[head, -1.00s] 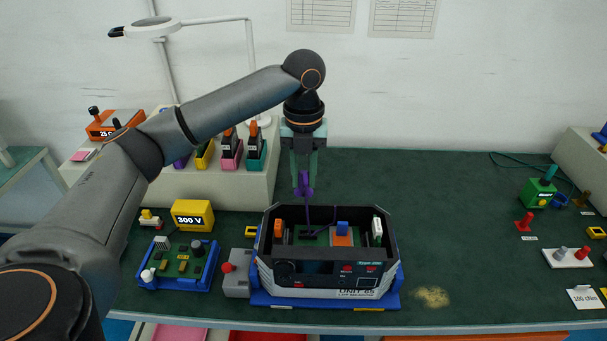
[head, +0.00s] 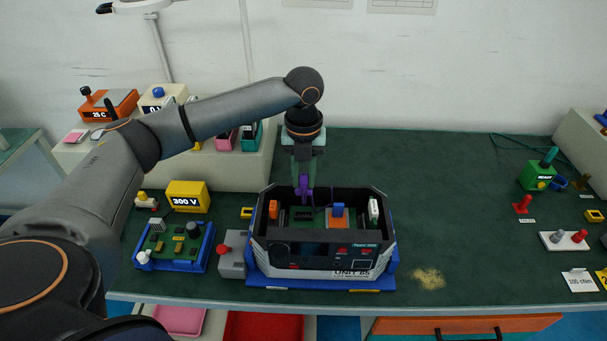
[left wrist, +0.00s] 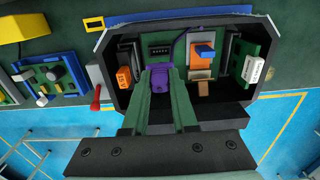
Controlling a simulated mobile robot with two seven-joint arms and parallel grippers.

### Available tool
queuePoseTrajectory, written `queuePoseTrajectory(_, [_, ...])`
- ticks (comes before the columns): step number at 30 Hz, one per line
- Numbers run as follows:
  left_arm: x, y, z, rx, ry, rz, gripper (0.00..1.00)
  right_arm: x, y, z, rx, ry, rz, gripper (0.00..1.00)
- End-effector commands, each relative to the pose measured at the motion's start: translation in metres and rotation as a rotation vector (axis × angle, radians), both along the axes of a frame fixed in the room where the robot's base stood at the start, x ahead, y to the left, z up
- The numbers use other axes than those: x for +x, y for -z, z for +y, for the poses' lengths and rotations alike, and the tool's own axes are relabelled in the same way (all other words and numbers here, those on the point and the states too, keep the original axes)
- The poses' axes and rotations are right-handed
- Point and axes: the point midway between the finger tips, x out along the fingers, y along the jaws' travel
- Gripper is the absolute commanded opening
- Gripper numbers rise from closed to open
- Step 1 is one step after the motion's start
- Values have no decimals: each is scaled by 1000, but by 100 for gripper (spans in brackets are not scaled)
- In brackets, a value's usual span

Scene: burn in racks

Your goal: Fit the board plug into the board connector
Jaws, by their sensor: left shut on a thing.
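My left gripper (head: 304,180) is shut on the purple board plug (head: 304,193), whose thin purple cable shows beside it. In the left wrist view the plug (left wrist: 160,76) sits between my green fingers. The plug is at the rear of the open instrument case (head: 322,261), low over its back edge. The board connector, a dark slotted block on a green board (head: 302,215), lies inside the case; it also shows in the left wrist view as a black connector (left wrist: 160,50) just beyond the plug. The two appear apart. My right gripper is not in view.
Inside the case stand an orange module (head: 274,209), a blue block (head: 338,209) and a white module (head: 374,210). A grey box with a red knob (head: 231,262) and a blue tray with a green board (head: 172,247) stand to the left. The table right of the case is mostly clear.

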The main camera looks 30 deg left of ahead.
Motion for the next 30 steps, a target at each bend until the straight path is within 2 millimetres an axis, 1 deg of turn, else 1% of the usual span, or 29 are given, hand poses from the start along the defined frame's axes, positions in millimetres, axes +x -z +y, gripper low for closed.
queuePoseTrajectory(12, [0, 39, 0, 0, 0, 1, 0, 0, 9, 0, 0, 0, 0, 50])
queuePoseTrajectory(15, [0, 46, 0, 0, 0, 1, 0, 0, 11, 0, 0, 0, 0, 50])
queuePoseTrajectory(21, [0, 55, 0, 0, 0, 0, 0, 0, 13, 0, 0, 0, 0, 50])
queuePoseTrajectory(30, [0, 56, 0, 0, 0, 0, 0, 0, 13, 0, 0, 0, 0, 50])
